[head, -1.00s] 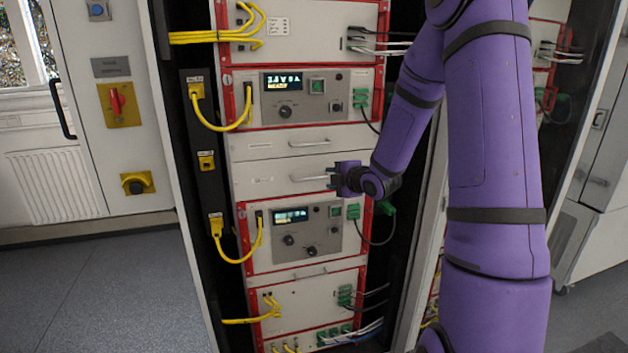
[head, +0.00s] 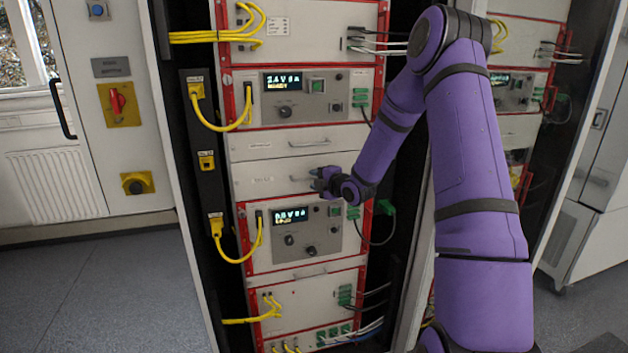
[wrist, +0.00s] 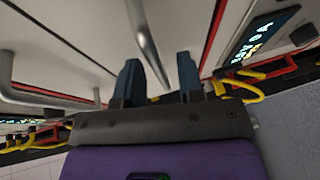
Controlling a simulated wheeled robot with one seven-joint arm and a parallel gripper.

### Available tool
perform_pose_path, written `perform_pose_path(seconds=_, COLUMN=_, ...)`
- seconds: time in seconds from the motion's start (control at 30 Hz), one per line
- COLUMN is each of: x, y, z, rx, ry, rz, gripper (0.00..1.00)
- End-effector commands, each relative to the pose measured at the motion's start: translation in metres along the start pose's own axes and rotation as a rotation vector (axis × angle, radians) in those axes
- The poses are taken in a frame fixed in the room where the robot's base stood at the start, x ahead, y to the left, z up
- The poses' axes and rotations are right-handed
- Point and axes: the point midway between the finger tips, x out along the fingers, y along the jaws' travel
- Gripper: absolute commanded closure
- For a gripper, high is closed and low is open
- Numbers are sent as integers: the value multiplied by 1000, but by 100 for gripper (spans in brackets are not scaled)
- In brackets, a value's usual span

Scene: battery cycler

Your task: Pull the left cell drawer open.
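The left rack has two plain pale drawers, one above the other, both flush with the rack. The upper drawer (head: 262,146) has a bar handle (head: 310,143). The lower drawer (head: 255,180) has a similar handle (head: 300,179), partly hidden behind my gripper (head: 322,180). In the wrist view, my gripper (wrist: 159,66) is open, its two dark fingers apart. The lower drawer's handle (wrist: 146,38) runs down between the fingers in that view. I cannot tell whether they touch it. The small label text on the drawers is unreadable.
A unit with a lit display (head: 284,82) sits above the drawers and another display unit (head: 291,214) below. Yellow cables (head: 228,125) loop at the left; a dark cable and green plugs (head: 384,207) hang at the right. The floor (head: 90,285) at the left is clear.

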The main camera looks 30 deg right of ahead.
Motion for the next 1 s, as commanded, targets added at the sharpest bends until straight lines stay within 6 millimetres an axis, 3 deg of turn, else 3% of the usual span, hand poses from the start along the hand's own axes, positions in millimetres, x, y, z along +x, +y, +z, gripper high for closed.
perform_pose_path(seconds=0.2, x=13, y=0, z=-1, rx=1, ry=0, rz=1, gripper=65)
perform_pose_path(seconds=0.47, x=13, y=0, z=-1, rx=1, ry=0, rz=0, gripper=65)
perform_pose_path(seconds=0.6, x=13, y=0, z=0, rx=1, ry=0, rz=0, gripper=97)
perform_pose_path(seconds=0.63, x=13, y=0, z=0, rx=1, ry=0, rz=0, gripper=100)
perform_pose_path(seconds=1.0, x=12, y=0, z=-1, rx=1, ry=0, rz=-1, gripper=100)
